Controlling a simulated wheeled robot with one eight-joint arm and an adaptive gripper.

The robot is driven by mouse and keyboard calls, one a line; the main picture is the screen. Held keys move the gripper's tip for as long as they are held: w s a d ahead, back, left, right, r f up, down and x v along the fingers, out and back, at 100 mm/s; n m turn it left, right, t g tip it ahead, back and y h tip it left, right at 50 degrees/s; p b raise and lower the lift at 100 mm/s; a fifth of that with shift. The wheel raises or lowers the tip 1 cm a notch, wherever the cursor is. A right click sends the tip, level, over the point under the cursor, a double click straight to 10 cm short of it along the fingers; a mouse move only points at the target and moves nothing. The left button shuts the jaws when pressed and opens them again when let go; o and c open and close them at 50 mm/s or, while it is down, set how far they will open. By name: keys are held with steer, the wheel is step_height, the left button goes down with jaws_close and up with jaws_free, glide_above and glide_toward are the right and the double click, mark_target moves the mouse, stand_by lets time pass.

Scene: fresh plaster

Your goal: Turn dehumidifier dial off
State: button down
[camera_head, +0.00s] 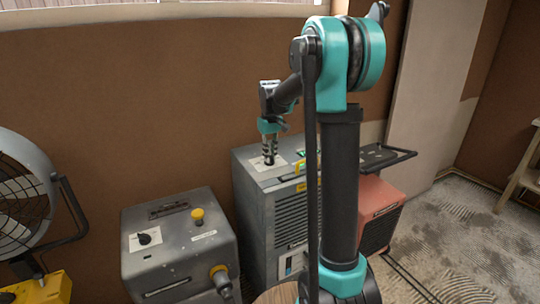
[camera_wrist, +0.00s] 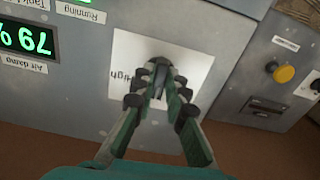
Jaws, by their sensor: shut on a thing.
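The dehumidifier (camera_head: 257,213) is a grey metal cabinet with a louvred front, standing in the middle of the head view. My gripper (camera_head: 269,158) points down at its top panel, over a white label plate (camera_head: 258,167). In the wrist view my gripper (camera_wrist: 160,80) is shut on the dark dial (camera_wrist: 157,66) in the middle of the white plate (camera_wrist: 196,62). The fingers hide most of the dial, so its pointer direction cannot be told. The word "High" shows beside it.
A lower grey box (camera_head: 180,250) with a black knob and yellow button stands left of the dehumidifier. A large fan (camera_head: 22,195) is at far left. A red unit (camera_head: 378,210) stands right. Brown wall lies close behind. Floor at right is open.

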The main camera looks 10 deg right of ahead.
mark_target(271, 156)
steer(key=n, duration=0.5)
steer(key=shift+w+d+n, duration=0.1)
steer(key=shift+n, duration=0.2)
steer(key=n, duration=0.5)
steer(key=shift+w+n, duration=0.1)
steer(key=shift+n, duration=0.2)
stand_by(0.3)
steer(key=c, duration=1.5)
jaws_free()
steer(key=shift+c, duration=0.2)
steer(key=shift+r, duration=0.1)
step_height(271, 156, up, 12)
